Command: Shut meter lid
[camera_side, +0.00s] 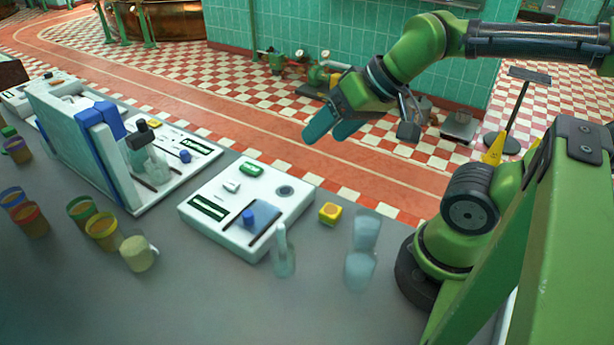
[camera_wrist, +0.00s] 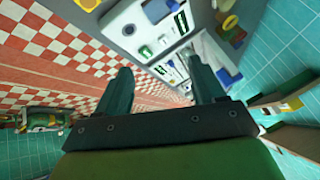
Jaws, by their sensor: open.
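A white meter (camera_side: 205,155) with green displays sits on the grey bench at left centre in the side view. A tall white panel with blue blocks, which looks like its lid (camera_side: 72,140), stands raised at the meter's left side. The wrist view shows a white and blue part (camera_wrist: 226,74) beyond the right finger that may be this lid. My gripper (camera_side: 333,130) is open and empty, with its teal fingers pointing left and down. It is in the air beyond the bench's far edge, to the right of the lid and apart from it. The fingers also show in the wrist view (camera_wrist: 163,72).
A second white meter (camera_side: 230,230) sits mid-bench, with a yellow block (camera_side: 330,213) at its right. Clear glassware (camera_side: 284,255) stands in front, with glasses (camera_side: 361,268) to the right. Several coloured cups (camera_side: 101,232) and a pale mug (camera_side: 139,253) stand at the left.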

